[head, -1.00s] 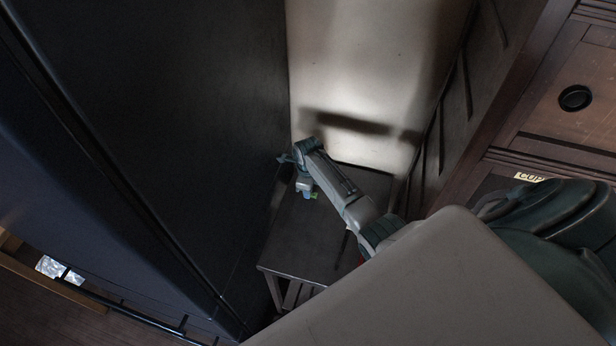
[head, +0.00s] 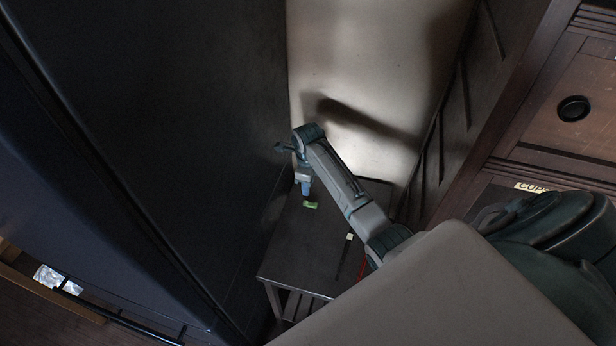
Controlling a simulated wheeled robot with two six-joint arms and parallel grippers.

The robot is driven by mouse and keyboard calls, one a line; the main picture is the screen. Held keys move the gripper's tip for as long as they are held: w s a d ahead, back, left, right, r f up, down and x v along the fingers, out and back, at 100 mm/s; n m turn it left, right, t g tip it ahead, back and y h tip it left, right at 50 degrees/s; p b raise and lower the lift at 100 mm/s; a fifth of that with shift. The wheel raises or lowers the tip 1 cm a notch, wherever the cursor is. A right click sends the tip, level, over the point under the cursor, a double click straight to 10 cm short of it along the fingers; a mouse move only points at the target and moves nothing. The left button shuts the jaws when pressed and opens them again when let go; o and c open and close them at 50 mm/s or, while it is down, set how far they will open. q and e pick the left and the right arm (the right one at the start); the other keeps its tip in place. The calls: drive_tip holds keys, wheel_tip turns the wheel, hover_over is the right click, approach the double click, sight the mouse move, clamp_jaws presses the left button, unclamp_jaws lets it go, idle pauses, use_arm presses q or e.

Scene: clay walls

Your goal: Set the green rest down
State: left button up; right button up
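The green rest (head: 310,205) is a small green piece lying on the dark top of a small table (head: 300,255), near its far left part. My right gripper (head: 306,193), with a bluish lower end, points down just above and slightly left of the green rest. A small gap seems to show between them. The fingers are too small to tell whether they are open or shut. My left gripper is not in view.
A tall dark panel (head: 150,130) stands close on the left of the table. A pale wall (head: 370,60) is behind it and wooden cabinetry (head: 560,70) on the right. A dark stick with a pale end (head: 350,237) and something red (head: 362,268) lie near my arm.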

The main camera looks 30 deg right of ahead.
drive_tip(key=shift+r, duration=1.55)
